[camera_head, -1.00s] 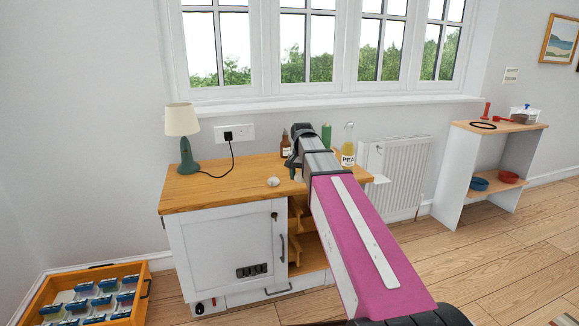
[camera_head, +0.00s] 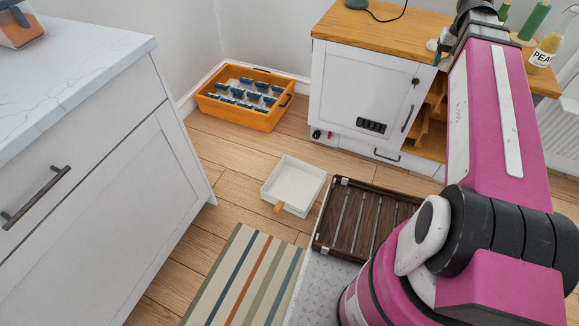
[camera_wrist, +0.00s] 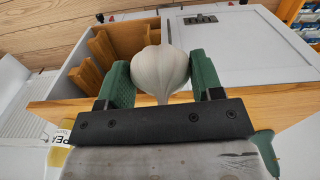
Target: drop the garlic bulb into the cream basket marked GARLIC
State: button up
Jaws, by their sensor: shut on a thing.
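The garlic bulb (camera_wrist: 160,70) is white and round with a pointed tip, between the two green finger pads in the wrist view. My gripper (camera_wrist: 155,85) is shut on it. In the head view my gripper (camera_head: 440,42) is at the wooden desktop, with the pale bulb partly hidden; I cannot tell whether it touches the wood. A cream, square, open basket (camera_head: 295,185) stands on the floor left of my arm, apart from the gripper. It looks empty and has a small tan tab at its front. No marking on it is readable.
A dark slatted crate (camera_head: 340,220) stands right of the basket. An orange tray (camera_head: 245,115) of blue-topped packets is by the wall. A white counter (camera_head: 90,150) fills the left. A striped rug (camera_head: 245,280) lies in front. Bottles (camera_head: 545,50) stand on the desktop.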

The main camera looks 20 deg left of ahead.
aim_at(298, 187)
jog(key=k+u, duration=0.1)
jog(key=u, duration=0.25)
jog(key=k+u, duration=0.1)
jog(key=u, duration=0.2)
jog(key=k+j+u, duration=0.1)
jog(key=u, duration=0.45)
jog(key=i+l+u, duration=0.2)
jog(key=k+l+u, duration=0.1)
jog(key=l+u, duration=0.2)
jog(key=l, duration=0.3)
